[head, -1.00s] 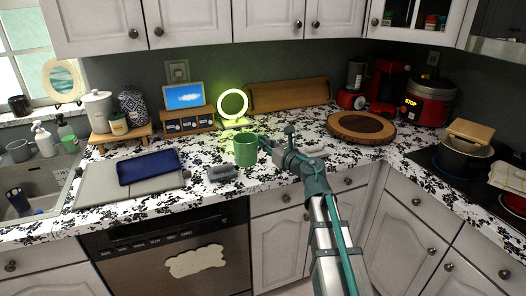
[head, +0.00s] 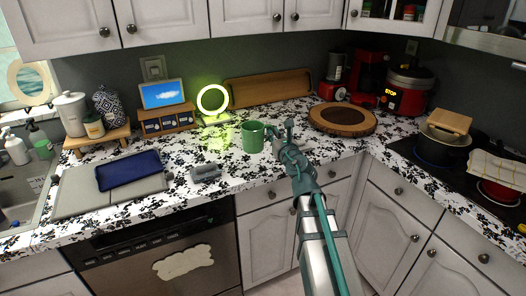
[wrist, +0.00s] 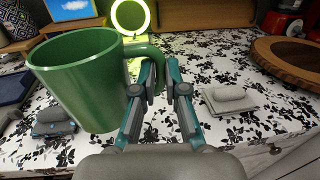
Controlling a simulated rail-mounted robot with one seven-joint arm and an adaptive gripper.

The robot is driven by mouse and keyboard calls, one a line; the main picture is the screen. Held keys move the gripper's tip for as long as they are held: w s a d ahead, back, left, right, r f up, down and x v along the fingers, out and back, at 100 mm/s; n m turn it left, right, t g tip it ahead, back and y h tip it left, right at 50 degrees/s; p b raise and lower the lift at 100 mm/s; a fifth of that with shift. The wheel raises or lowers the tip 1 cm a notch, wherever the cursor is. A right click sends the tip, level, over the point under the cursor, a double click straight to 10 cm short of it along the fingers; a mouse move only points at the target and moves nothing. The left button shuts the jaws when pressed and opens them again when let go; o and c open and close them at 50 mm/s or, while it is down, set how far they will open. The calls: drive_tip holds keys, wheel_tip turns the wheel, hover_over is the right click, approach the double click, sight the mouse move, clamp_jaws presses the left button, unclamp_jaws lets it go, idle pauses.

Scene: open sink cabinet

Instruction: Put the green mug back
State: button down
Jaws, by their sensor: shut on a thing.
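The green mug (head: 252,137) is upright over the patterned counter, in front of the glowing ring lamp. In the wrist view the mug (wrist: 85,80) fills the left side, with its handle toward my fingers. My gripper (wrist: 162,70) is shut on the mug's handle, and its fingers partly hide it. In the head view my gripper (head: 284,130) is just right of the mug. I cannot tell whether the mug's base touches the counter.
A grey sponge-like item on a holder (head: 206,172) is left of the mug; a similar pale one (wrist: 231,99) is right of my fingers. A blue tablet-like slab (head: 128,169) lies left.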

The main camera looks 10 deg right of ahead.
drive_tip(key=w+f+b, duration=0.1)
drive_tip(key=w+f, duration=0.1)
drive_tip(key=w, duration=0.1)
drive_tip(key=w+f+b, duration=0.1)
drive_tip(key=w+f, duration=0.2)
drive_tip(key=w+f+b, duration=0.1)
drive_tip(key=w+f, duration=0.2)
drive_tip(key=w, duration=0.1)
drive_tip(key=shift+b, duration=0.35)
drive_tip(key=shift+w+f+b, duration=0.2)
drive_tip(key=shift+f+b, duration=0.3)
drive_tip(key=shift+f, duration=0.4)
drive_tip(key=shift+w+f+b, duration=0.15)
drive_tip(key=shift+f+b, duration=0.35)
drive_tip(key=shift+f, duration=0.4)
drive_tip(key=shift+f, duration=0.15)
drive_tip(key=c, duration=1.2)
unclamp_jaws()
